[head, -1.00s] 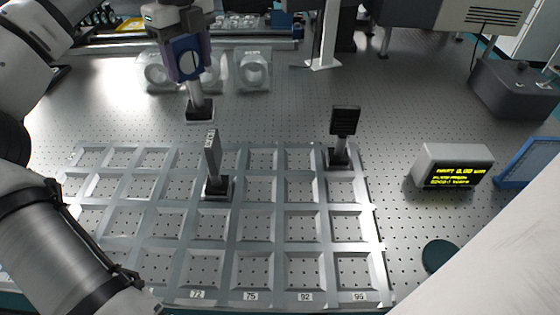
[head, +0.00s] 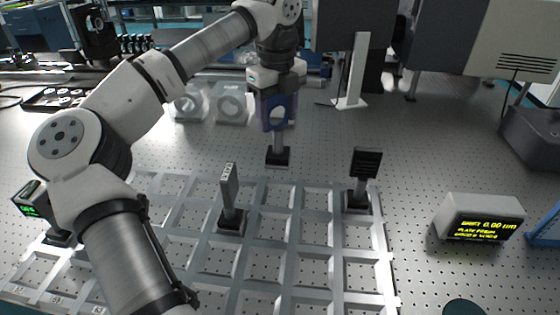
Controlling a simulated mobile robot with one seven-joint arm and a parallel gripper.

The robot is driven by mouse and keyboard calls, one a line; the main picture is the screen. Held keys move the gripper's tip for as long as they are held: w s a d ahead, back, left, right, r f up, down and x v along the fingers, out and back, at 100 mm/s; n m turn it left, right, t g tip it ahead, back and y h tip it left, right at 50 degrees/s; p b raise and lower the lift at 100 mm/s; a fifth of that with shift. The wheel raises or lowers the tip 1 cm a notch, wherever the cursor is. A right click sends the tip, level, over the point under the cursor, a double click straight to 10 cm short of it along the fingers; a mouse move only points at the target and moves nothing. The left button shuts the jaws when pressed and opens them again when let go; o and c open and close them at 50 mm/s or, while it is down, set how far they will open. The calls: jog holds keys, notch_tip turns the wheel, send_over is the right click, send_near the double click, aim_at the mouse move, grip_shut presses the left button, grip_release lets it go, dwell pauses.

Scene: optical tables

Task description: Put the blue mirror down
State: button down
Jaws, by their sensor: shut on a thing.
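The blue mirror (head: 266,113) is upright on a short post with a black square base (head: 278,157). My gripper (head: 277,92) is shut on its upper part from above. The mirror is behind the grey grid frame (head: 265,215), just beyond its back edge. I cannot tell whether the black base touches the table or hangs slightly above it. The gripper hides part of the mirror.
A tall grey post mount (head: 230,195) and a black-headed mount (head: 364,165) stand in the grid. White ring-shaped mounts (head: 231,107) stand behind. A display box (head: 479,217) is at right. Several front and right grid cells are empty.

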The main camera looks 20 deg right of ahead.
aim_at(278, 158)
notch_tip(278, 158, down, 12)
jog(key=shift+r+p, duration=0.1)
jog(key=shift+p, duration=0.55)
jog(key=shift+f, duration=0.2)
jog(key=shift+c, duration=2.2)
grip_release()
jog(key=shift+r, duration=0.1)
notch_tip(278, 158, up, 12)
jog(key=shift+r+b, duration=0.1)
jog(key=shift+b, duration=0.6)
jog(key=shift+s, duration=0.15)
